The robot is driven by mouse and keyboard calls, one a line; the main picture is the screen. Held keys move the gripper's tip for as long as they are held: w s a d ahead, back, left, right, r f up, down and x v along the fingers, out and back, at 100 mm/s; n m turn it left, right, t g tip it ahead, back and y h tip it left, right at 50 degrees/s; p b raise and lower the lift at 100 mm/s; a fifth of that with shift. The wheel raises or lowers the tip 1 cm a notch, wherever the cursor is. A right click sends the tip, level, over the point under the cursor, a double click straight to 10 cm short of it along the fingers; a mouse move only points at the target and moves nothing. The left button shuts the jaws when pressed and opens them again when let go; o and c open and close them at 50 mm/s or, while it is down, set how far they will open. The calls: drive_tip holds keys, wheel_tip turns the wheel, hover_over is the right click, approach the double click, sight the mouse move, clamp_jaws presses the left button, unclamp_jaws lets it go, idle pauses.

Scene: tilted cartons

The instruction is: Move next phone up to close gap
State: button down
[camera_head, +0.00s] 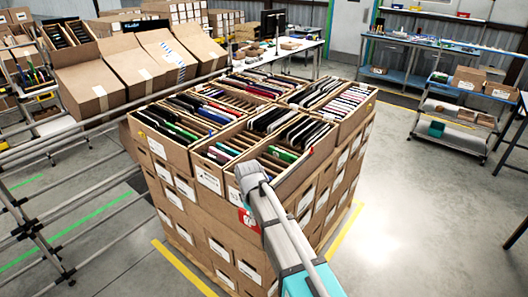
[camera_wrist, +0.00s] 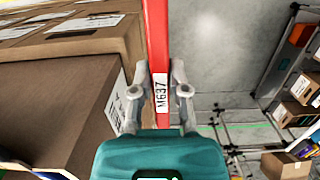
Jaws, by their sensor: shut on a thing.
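In the wrist view my gripper (camera_wrist: 159,75) is shut on a thin red phone-like slab (camera_wrist: 157,35), seen edge-on, with a white M637 label on its edge. The slab stands beside brown cartons. In the head view the grey end of my arm (camera_head: 250,178) is over the near corner of the carton stack (camera_head: 205,235); my fingers are hard to make out. A red patch (camera_head: 247,222) shows just below; I cannot tell if it is the held slab. Open cartons on top hold rows of upright, tilted phones, dark ones (camera_head: 305,132) and a green one (camera_head: 283,154) among them.
A metal rail conveyor (camera_head: 75,140) runs along the left, with tilted cartons (camera_head: 90,87) behind it. A cart (camera_head: 455,115) and a blue workbench (camera_head: 425,55) stand at right. The floor (camera_head: 400,200) right of the stack is clear.

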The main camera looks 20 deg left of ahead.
drive_tip(key=shift+f+b, duration=0.65)
drive_tip(key=shift+f, duration=0.45)
drive_tip(key=shift+s, duration=0.1)
